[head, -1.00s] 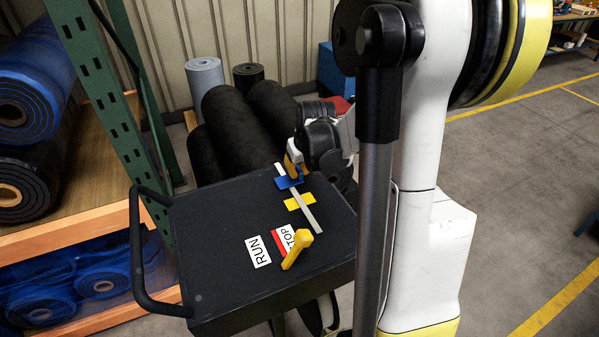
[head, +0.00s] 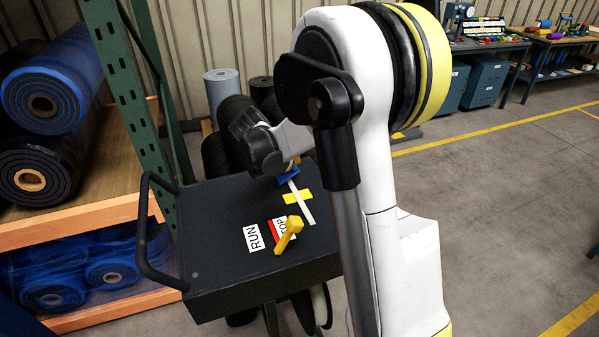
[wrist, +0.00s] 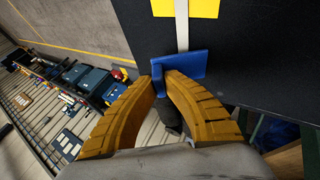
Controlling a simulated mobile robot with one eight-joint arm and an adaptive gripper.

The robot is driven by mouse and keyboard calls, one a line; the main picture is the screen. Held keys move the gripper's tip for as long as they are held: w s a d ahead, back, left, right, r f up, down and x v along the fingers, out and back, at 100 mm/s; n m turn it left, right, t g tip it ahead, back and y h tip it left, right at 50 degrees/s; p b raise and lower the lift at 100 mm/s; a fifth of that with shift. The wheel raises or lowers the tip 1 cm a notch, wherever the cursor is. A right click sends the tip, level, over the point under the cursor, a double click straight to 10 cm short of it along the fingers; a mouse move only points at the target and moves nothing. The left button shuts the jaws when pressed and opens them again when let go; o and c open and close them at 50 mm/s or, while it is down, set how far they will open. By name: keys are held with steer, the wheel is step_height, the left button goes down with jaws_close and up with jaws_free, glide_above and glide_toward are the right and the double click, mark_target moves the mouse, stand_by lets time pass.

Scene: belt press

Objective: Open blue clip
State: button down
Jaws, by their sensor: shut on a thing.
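The blue clip (head: 287,177) lies at the far end of the pale strip (head: 306,208) on the dark panel (head: 222,212). In the wrist view the blue clip (wrist: 186,68) is a flat blue piece across the strip's end, at the panel's edge. My gripper (wrist: 160,83) has its two ochre fingers close together at the clip's near side, shut on it. In the head view my gripper (head: 294,164) is partly hidden by my own wrist. I cannot tell whether the clip is lifted.
A yellow clip (head: 297,197) crosses the strip nearer the front. A yellow lever (head: 289,234) stands by the RUN label (head: 253,237) and the partly covered STOP label. A black handle (head: 146,240) edges the panel's left. Dark rolls (head: 216,156) stand behind. Open floor is at right.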

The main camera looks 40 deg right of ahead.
mark_target(280, 178)
steer(key=a+h+b, duration=0.1)
steer(key=h+b, duration=0.1)
steer(key=shift+w+a+r+n+h, duration=0.2)
steer(key=shift+w+a+n+h, duration=0.1)
steer(key=shift+a, duration=0.1)
steer(key=h+b, duration=0.1)
steer(key=a+h+b, duration=0.1)
steer(key=shift+w+a+r+n+g+h, duration=0.15)
steer(key=shift+a+n+g+h, duration=0.15)
steer(key=shift+n+h, duration=0.1)
steer(key=a+h+b, duration=0.1)
steer(key=h+b, duration=0.1)
steer(key=a+n+h+b, duration=0.1)
steer(key=b, duration=0.1)
steer(key=w+a+h+b, duration=0.1)
steer(key=h+b, duration=0.1)
steer(key=b, duration=0.1)
steer(key=shift+a+n+h, duration=0.25)
steer(key=shift+n+h, duration=0.05)
steer(key=shift+n, duration=0.1)
steer(key=c, duration=1.5)
jaws_free()
steer(key=shift+o, duration=0.2)
steer(key=shift+r, duration=0.1)
